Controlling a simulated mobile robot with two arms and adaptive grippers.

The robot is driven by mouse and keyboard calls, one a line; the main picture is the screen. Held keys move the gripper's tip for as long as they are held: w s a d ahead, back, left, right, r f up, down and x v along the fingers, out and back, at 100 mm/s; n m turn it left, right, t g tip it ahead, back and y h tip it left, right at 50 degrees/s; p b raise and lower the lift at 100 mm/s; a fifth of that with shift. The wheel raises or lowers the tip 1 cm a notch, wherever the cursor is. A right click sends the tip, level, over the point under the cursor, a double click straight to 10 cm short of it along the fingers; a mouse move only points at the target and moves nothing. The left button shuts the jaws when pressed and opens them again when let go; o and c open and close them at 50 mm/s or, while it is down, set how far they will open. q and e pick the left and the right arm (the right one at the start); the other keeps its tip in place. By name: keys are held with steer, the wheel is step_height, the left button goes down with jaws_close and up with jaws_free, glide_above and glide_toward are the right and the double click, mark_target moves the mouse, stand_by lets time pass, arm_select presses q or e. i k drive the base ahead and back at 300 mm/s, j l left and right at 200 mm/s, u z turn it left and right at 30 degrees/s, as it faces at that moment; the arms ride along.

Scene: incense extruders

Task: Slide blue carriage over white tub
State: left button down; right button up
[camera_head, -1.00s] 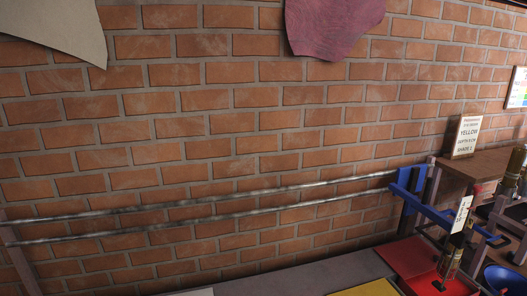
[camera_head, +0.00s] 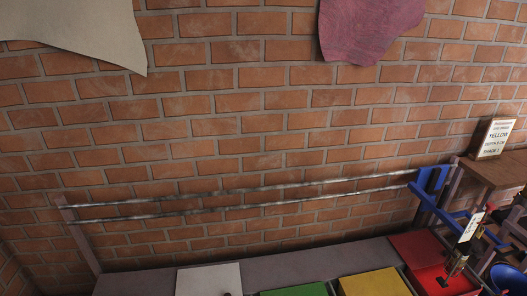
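The blue carriage (camera_head: 432,184) sits at the right end of two parallel metal rails (camera_head: 250,198) along the brick wall. A blue arm reaches from it toward the front right, with a labelled extruder tube (camera_head: 468,232) by its end, above the red tub (camera_head: 440,281). The white tub (camera_head: 200,279) is at the bottom, left of the middle, cut off by the lower edge. The carriage is far to its right. Neither of my grippers can be made out in this view.
A green tub (camera_head: 295,290) and a yellow tub (camera_head: 374,284) stand between the white and red tubs. A post (camera_head: 68,215) holds the rails' left end. The rails look clear left of the carriage.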

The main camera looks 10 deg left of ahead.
mark_target(428, 180)
steer(key=l+z, duration=0.1)
steer(key=z, duration=1.35)
